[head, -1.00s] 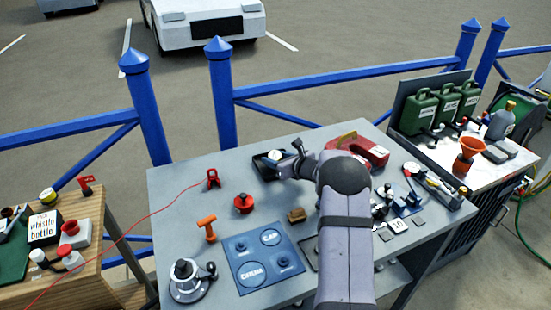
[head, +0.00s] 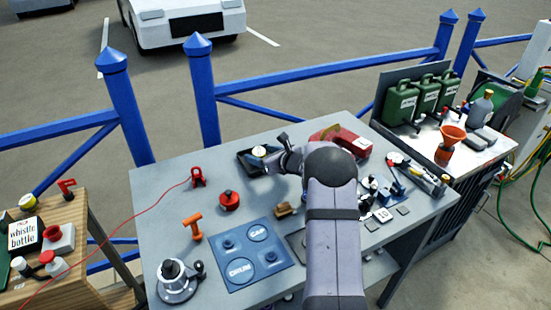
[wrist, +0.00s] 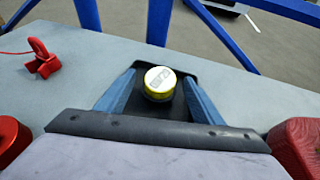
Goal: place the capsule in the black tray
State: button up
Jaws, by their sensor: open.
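The capsule, a short round piece with a pale lid and yellow rim (head: 259,151), is at the black tray (head: 244,158) at the back of the grey table. In the wrist view the capsule (wrist: 160,83) sits between the fingers of my gripper (wrist: 162,92), over the dark tray floor (wrist: 172,109). My gripper (head: 274,153) is open at the tray, with a blue finger on each side of the capsule and gaps beside it. The fingers and wrist hide part of the tray.
A red clip (head: 198,178) with a red cord, a red pot (head: 229,201) and an orange T-shaped tool (head: 192,226) stand left of my arm. A red block (head: 352,143) is right of the tray. A blue board (head: 243,262) lies in front.

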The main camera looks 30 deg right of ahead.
jog(key=b+v, duration=0.2)
jog(key=v, duration=0.9)
jog(key=shift+f, duration=0.1)
jog(key=shift+w+a+r, duration=0.1)
jog(key=shift+r, duration=0.2)
jog(key=s+a+r+m+g+h+p, duration=0.25)
jog(key=r+m+p, duration=0.25)
jog(key=m+p, duration=0.3)
jog(key=s+a+r+m+g+h+p, duration=0.15)
jog(key=s+r+m+h+p, duration=0.3)
jog(key=m, duration=0.65)
jog(key=s+a+r+m+g+y+p, duration=0.1)
jog(key=s+a+r+m+g+p, duration=0.1)
jog(key=s, duration=0.7)
jog(key=s+a+r+m+g+y+p, duration=0.2)
jog(key=s+a+m+g+p, duration=0.2)
jog(key=s+a+m+p, duration=0.3)
jog(key=s+a+r+m+g+y+p, duration=0.1)
jog(key=s+a+m+p, duration=0.4)
jog(key=s+m, duration=0.5)
jog(key=s+a+r+g, duration=0.1)
jog(key=a+g, duration=0.1)
jog(key=shift+a+r, duration=0.3)
jog(key=shift+a, duration=0.05)
